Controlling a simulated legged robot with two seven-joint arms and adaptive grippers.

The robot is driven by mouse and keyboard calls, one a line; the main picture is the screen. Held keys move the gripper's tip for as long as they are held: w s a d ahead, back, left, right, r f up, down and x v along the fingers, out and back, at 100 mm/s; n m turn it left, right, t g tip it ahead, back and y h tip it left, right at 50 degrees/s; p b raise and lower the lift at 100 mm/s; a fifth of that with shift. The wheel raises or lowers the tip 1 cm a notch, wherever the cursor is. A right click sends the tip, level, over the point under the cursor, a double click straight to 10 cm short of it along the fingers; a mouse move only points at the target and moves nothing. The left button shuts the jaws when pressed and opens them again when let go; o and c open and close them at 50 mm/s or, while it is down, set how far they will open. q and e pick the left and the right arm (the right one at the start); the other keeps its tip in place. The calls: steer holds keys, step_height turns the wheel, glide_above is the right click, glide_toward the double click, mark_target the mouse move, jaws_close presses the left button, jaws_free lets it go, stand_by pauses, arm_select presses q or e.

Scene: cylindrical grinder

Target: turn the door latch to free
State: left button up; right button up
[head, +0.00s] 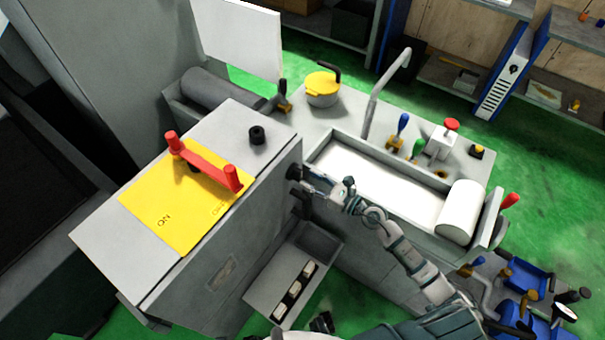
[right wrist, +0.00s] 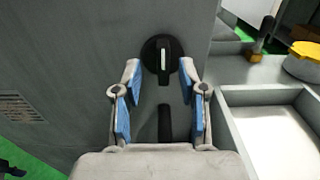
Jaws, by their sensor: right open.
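The door latch (right wrist: 162,57) is a round black knob with a pale upright mark, set on the grey side panel of the machine. In the head view the latch (head: 293,172) shows as a small dark knob near the panel's right edge. My right gripper (head: 312,183) is close in front of it. In the right wrist view the blue-padded fingers of my right gripper (right wrist: 160,85) are open, one on each side just below the knob. I cannot tell that they touch it. My left gripper does not show clearly.
A dark upright handle (right wrist: 164,124) sits below the knob, between the fingers. A yellow plate (head: 175,215) with a red lever (head: 205,165) is on the cabinet top. A white-floored trough (head: 370,180) lies to the right. A tray (head: 285,275) juts out below the panel.

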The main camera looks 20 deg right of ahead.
mark_target(301, 175)
steer(key=shift+x, duration=1.15)
steer(key=shift+w+a+f, duration=0.1)
steer(key=shift+w, duration=0.45)
steer(key=shift+a, duration=0.2)
jaws_close()
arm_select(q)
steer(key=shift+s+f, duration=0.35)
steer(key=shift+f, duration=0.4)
